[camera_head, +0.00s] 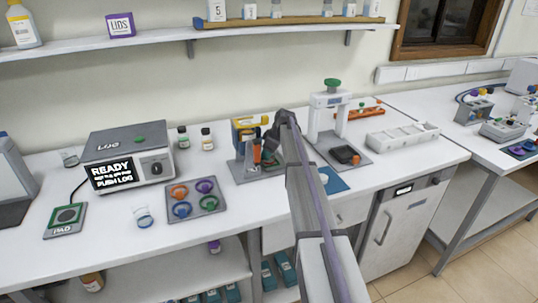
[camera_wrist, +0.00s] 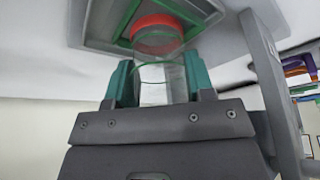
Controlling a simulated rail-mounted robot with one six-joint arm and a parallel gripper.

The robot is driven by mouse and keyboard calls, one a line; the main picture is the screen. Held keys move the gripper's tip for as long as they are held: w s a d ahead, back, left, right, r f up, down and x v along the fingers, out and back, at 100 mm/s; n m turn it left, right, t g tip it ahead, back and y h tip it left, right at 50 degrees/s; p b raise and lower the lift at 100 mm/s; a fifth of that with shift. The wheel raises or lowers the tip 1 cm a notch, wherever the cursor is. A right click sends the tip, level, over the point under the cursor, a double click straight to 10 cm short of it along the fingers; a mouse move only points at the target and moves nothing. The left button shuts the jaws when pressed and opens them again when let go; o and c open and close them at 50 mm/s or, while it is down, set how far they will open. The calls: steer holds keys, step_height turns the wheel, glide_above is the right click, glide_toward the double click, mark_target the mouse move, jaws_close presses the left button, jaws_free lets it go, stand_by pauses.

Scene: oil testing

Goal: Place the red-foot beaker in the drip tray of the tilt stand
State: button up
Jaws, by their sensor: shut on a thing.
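In the wrist view my gripper (camera_wrist: 158,85) is shut on the clear glass beaker (camera_wrist: 160,72), with a green finger on each side. The beaker's red foot (camera_wrist: 157,35) points away from the palm and overlaps a grey tray with green edging (camera_wrist: 98,22), which looks like the drip tray. I cannot tell whether the foot touches it. In the head view the yellow-topped tilt stand (camera_head: 245,124) stands on a grey base at the back of the bench. My gripper (camera_head: 264,157) is right at its front, and my arm hides part of it.
A press-like stand with a green knob (camera_head: 331,98) is close on the right. A tray with coloured rings (camera_head: 193,198) and a small beaker with blue liquid (camera_head: 145,217) lie left. Two small bottles (camera_head: 207,139) stand behind. The display device (camera_head: 130,158) reads READY.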

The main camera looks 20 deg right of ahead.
steer(key=shift+f, duration=0.2)
steer(key=o, duration=1)
steer(key=shift+r, duration=0.1)
steer(key=p+v, duration=1.1)
steer(key=v, duration=0.1)
steer(key=shift+r, duration=0.15)
